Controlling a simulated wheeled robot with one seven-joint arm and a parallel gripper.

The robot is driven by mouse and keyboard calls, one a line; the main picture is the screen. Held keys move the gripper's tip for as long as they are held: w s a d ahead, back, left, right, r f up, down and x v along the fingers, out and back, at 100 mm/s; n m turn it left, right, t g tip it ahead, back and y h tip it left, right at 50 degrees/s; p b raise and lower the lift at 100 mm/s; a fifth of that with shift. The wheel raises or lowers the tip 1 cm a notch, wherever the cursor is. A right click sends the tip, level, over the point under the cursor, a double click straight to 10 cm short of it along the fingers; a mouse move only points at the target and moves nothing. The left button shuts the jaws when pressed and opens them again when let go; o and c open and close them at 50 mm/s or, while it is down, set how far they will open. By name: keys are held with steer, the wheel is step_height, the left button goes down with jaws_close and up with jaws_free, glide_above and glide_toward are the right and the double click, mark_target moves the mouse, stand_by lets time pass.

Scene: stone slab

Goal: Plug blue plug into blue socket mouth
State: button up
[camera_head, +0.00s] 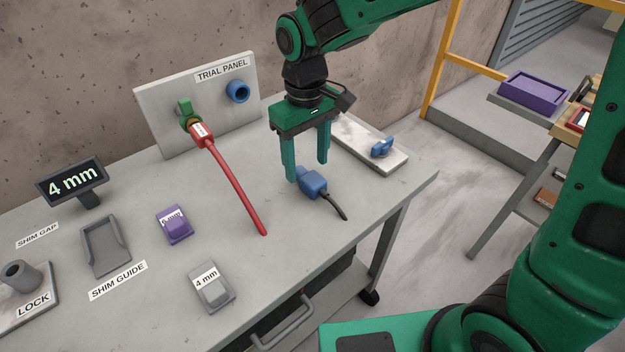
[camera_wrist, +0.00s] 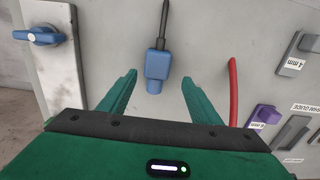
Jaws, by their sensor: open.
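The blue plug (camera_head: 314,186) lies on the stone slab with its short black cable trailing toward the lower right. In the wrist view the plug (camera_wrist: 157,68) sits between and beyond the fingertips, its cable pointing away. My gripper (camera_head: 308,172) is open and empty, pointing down just above and behind the plug; it also shows in the wrist view (camera_wrist: 160,82). The blue socket mouth (camera_head: 237,92) is a round ring on the upright trial panel (camera_head: 160,106). It looks empty. I cannot tell whether a fingertip touches the plug.
A red plug with a red cable (camera_head: 232,185) is at the panel's green socket (camera_head: 186,112). A plate with a blue handle (camera_head: 381,147) lies right. Purple (camera_head: 174,224) and grey (camera_head: 212,288) shim blocks, a shim guide (camera_head: 104,248) and a "4 mm" display (camera_head: 72,182) stand left.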

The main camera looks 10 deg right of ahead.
mark_target(311, 176)
steer(key=f, duration=0.2)
steer(key=d+f, duration=0.1)
steer(key=f, duration=0.1)
steer(key=shift+w+a+f, duration=0.1)
steer(key=shift+f, duration=0.55)
steer(key=shift+c, duration=0.4)
steer(key=c, duration=1.1)
steer(key=shift+r, duration=0.1)
steer(key=shift+c, duration=0.2)
